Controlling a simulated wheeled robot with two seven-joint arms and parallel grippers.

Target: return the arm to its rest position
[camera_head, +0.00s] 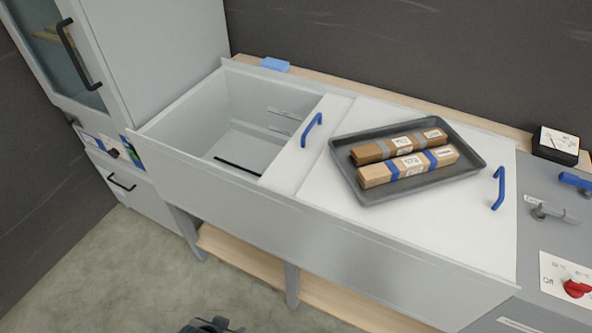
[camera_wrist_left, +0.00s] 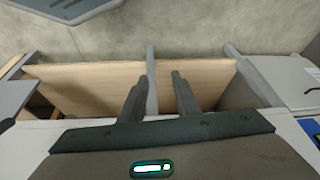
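My left gripper (camera_head: 212,326) shows only as a dark piece at the bottom edge of the head view, over the floor in front of the workbench. In the left wrist view my left gripper (camera_wrist_left: 155,92) has its two dark fingers apart with nothing between them, so it is open and empty. Behind the fingers lie the bench's wooden lower shelf (camera_wrist_left: 85,82) and its grey legs. My right gripper is in neither view.
A grey bench (camera_head: 250,208) has an open basin (camera_head: 190,120) at left and a sliding white lid (camera_head: 285,220) with blue handles. A dark tray (camera_head: 440,185) on the lid holds two wrapped bars (camera_head: 415,168). A cabinet (camera_head: 160,50) stands left. The floor (camera_head: 130,270) in front is clear.

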